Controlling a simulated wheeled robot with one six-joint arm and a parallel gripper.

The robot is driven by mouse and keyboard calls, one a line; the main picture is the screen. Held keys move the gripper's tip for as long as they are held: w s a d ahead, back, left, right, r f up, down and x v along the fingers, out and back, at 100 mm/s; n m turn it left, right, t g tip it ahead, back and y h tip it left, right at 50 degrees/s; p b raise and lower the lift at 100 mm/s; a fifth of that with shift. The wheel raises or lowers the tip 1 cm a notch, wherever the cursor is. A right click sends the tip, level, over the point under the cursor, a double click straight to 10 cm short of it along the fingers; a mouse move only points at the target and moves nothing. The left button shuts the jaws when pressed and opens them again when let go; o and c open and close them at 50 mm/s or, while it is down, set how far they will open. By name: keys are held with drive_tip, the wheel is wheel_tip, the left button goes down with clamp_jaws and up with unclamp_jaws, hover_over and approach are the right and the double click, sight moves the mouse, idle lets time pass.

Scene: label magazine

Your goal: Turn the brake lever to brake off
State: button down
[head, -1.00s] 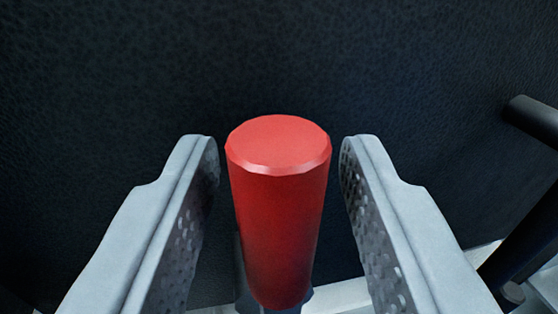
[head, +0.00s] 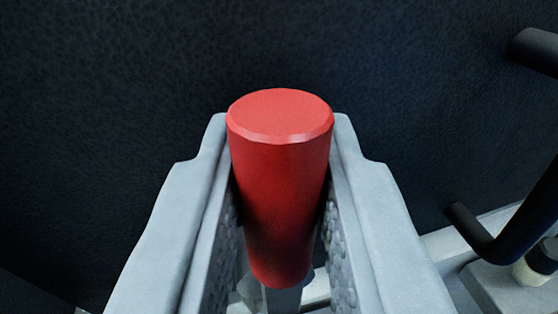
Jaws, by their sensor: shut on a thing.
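The brake lever's red cylindrical handle (head: 280,190) stands in the middle of the head view, its flat round top facing me. My gripper (head: 281,135) has one grey finger on each side of the handle. The fingers are shut on it, with their tips against its upper part. Below the red grip, a small piece of grey shaft shows between the fingers. The rest of the lever and its pivot are hidden.
A dark, leathery-textured panel (head: 120,90) fills the background. A black bar handle (head: 510,215) stands at the right, apart from my gripper. A pale ledge shows at the lower right, with a small cream and dark cylindrical part (head: 537,265) on it.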

sight(362, 133)
drive_tip(key=d+m, duration=0.1)
drive_tip(key=m, duration=0.1)
drive_tip(key=d+f+m, duration=0.1)
drive_tip(key=d+f+m+g, duration=0.1)
drive_tip(key=m, duration=0.1)
drive_tip(key=shift+d+m+y, duration=0.3)
drive_tip(key=shift+d+y, duration=0.1)
drive_tip(key=shift+d+f+m+y, duration=0.3)
drive_tip(key=shift+d+f+m, duration=0.15)
drive_tip(key=shift+m, duration=0.4)
drive_tip(key=shift+d+f+m+y, duration=0.35)
drive_tip(key=shift+f+m, duration=0.2)
drive_tip(key=shift+m, duration=0.3)
drive_tip(key=c, duration=1.3)
unclamp_jaws()
drive_tip(key=shift+c, duration=0.2)
drive_tip(key=s+a+r, duration=0.1)
drive_tip(key=s+r, duration=0.1)
drive_tip(key=s, duration=0.9)
drive_tip(key=shift+s, duration=0.4)
